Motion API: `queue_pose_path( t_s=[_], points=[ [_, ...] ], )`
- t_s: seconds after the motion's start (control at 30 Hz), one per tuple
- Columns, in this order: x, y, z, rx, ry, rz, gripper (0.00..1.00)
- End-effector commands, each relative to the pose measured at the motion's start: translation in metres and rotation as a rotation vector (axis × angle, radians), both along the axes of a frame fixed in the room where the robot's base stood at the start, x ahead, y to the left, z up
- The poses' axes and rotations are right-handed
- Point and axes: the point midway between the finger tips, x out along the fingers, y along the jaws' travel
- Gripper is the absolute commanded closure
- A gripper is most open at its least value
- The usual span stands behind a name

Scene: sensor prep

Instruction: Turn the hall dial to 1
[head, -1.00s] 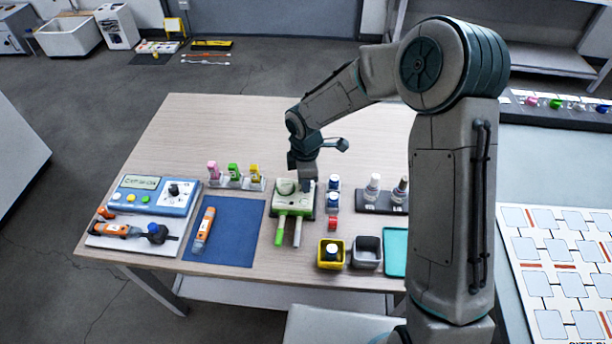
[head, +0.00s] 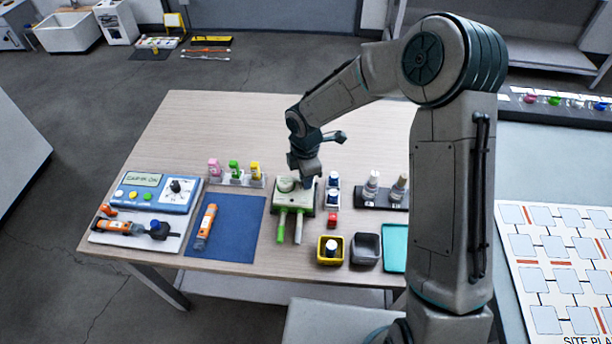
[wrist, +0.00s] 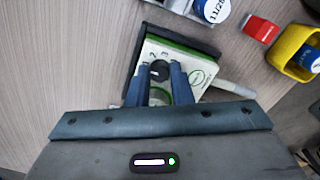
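The hall dial seems to be the small black knob (wrist: 158,70) on the white-and-green boxed unit (head: 283,200); the wrist view shows printed digits beside it. This unit sits in a dark tray on the table. My gripper (wrist: 162,68) points down over the unit, with one blue finger on each side of the knob. The fingertips are close to the knob, but whether they touch it cannot be told. In the head view my gripper (head: 308,184) covers the unit's back right part. The knob's pointer setting is not readable.
A blue meter (head: 148,206) with a display and its own dial (head: 175,187) stands at the left. Blue-capped jars (head: 333,198), a red block (head: 332,220), a yellow bin (head: 320,258) and a grey bin (head: 366,262) are to the right. The table's back is clear.

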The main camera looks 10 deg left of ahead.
Motion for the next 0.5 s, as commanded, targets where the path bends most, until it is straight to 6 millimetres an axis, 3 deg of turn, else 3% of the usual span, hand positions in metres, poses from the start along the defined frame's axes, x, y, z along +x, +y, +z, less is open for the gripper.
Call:
queue_pose_path(
  t_s=[0.33, 0.5],
  points=[
    [0.0, 0.0, 0.001, 0.0, -0.001, -0.001, 0.71],
    [0.001, 0.0, 0.02, 0.001, -0.004, -0.004, 0.71]
  ],
)
